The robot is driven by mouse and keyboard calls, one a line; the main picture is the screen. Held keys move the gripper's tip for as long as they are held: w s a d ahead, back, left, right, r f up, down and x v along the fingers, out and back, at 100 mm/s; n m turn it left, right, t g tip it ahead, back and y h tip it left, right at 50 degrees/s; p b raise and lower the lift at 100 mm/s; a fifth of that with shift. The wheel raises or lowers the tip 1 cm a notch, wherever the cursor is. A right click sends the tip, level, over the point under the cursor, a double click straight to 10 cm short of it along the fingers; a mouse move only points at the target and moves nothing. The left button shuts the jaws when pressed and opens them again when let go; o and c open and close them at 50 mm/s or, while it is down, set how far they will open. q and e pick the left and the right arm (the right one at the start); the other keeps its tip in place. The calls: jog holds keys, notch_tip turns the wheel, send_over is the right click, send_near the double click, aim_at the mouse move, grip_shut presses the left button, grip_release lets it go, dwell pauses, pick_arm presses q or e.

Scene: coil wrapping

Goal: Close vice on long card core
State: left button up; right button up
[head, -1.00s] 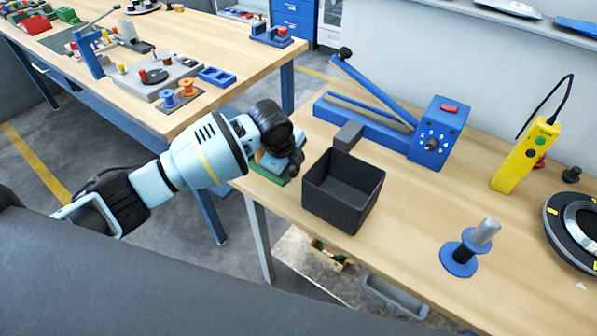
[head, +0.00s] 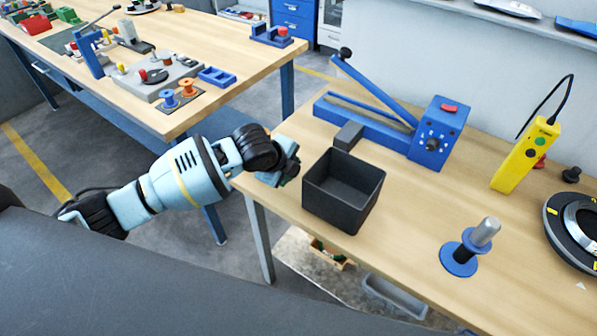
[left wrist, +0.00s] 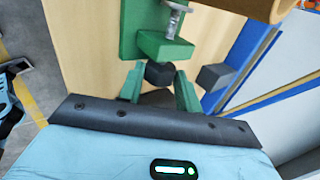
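In the left wrist view, a green vice (left wrist: 163,49) with a metal screw (left wrist: 174,18) sits at the table edge, with a dark knob (left wrist: 160,74) towards me. Part of a tan card core (left wrist: 262,6) shows at the top right. My left gripper (left wrist: 160,80) has its two green fingers apart, one on each side of the knob; I cannot tell whether they touch it. In the head view my left gripper (head: 284,176) is at the table's left edge and hides most of the vice. My right gripper is not in view.
A black open bin (head: 343,190) stands just right of my left gripper. Behind it are a grey block (head: 348,136) and a blue lever tool (head: 375,125). A blue-based spindle (head: 459,262) and a yellow pendant (head: 525,155) are further right. Bare tabletop lies between them.

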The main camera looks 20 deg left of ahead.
pick_arm(q)
jog(key=shift+c, duration=0.4)
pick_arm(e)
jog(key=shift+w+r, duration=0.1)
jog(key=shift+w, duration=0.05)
pick_arm(q)
jog(key=shift+w+d+r+g+y, duration=0.1)
jog(key=shift+w+r+g+y, duration=0.15)
jog(key=shift+g, duration=0.65)
jog(key=shift+f+g+y, duration=0.1)
jog(key=shift+g+y, duration=0.35)
jog(key=shift+g, duration=0.45)
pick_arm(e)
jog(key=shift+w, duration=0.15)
pick_arm(q)
jog(key=g, duration=0.1)
jog(key=g+y+b, duration=0.1)
jog(key=g, duration=0.1)
jog(key=shift+w+d+f, duration=0.15)
jog(key=shift+w+d, duration=0.05)
jog(key=shift+w, duration=0.2)
jog(key=shift+b, duration=0.3)
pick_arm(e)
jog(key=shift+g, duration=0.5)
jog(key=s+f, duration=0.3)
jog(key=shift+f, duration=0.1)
